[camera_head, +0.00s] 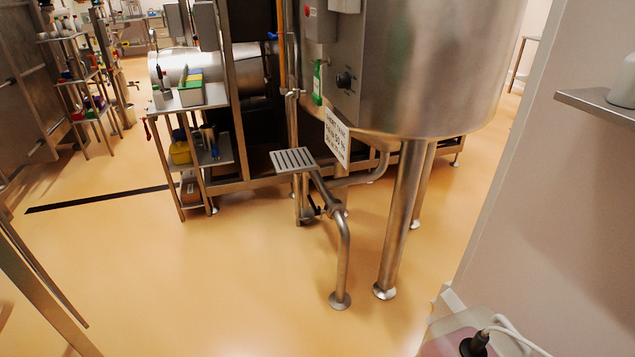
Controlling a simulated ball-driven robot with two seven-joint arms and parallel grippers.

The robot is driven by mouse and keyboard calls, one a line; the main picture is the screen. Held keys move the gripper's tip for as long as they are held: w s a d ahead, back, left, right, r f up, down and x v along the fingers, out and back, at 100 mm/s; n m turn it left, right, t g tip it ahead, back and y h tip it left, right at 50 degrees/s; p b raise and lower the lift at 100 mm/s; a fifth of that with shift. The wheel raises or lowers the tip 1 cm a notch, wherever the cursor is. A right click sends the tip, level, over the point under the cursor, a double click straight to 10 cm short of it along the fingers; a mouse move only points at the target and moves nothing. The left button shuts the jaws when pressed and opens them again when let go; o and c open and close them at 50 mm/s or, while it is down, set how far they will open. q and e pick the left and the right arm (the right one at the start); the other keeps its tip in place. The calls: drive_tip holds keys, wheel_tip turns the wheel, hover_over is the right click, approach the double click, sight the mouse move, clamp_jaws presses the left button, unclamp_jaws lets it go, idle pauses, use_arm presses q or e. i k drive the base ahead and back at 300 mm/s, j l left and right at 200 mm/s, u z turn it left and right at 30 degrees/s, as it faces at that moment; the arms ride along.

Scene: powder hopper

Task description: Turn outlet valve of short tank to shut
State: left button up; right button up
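A large steel tank (430,70) stands on steel legs at the upper right; no other tank of this kind shows to compare its height. A small valve (322,211) with a dark handle sits on this pipe, just below a slatted step plate. The handle is too small to tell whether the valve is open or shut. Neither of my grippers is in view, and nothing touches the valve.
The slatted step plate (293,160) stands over the pipe. A small shelf cart (205,150) is left of it. A pale wall (560,220) with a shelf closes the right side. A pinkish container (455,335) with a cable is at bottom right. Floor in front is clear.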

sight(316, 212)
drive_tip(key=i+j+z, duration=0.15)
drive_tip(key=i+j, duration=0.15)
drive_tip(key=i+j+z, duration=0.2)
drive_tip(key=i+j, duration=0.2)
drive_tip(key=i+j+z, duration=0.15)
drive_tip(key=i+j, duration=0.3)
drive_tip(key=i+j+z, duration=0.2)
drive_tip(key=i+j, duration=0.15)
drive_tip(key=i+j+z, duration=0.15)
drive_tip(key=i+j, duration=0.15)
drive_tip(key=j, duration=0.35)
drive_tip(key=j+z, duration=0.2)
drive_tip(key=j, duration=0.8)
drive_tip(key=k+j+z, duration=0.2)
drive_tip(key=j, duration=0.8)
drive_tip(key=i, duration=0.1)
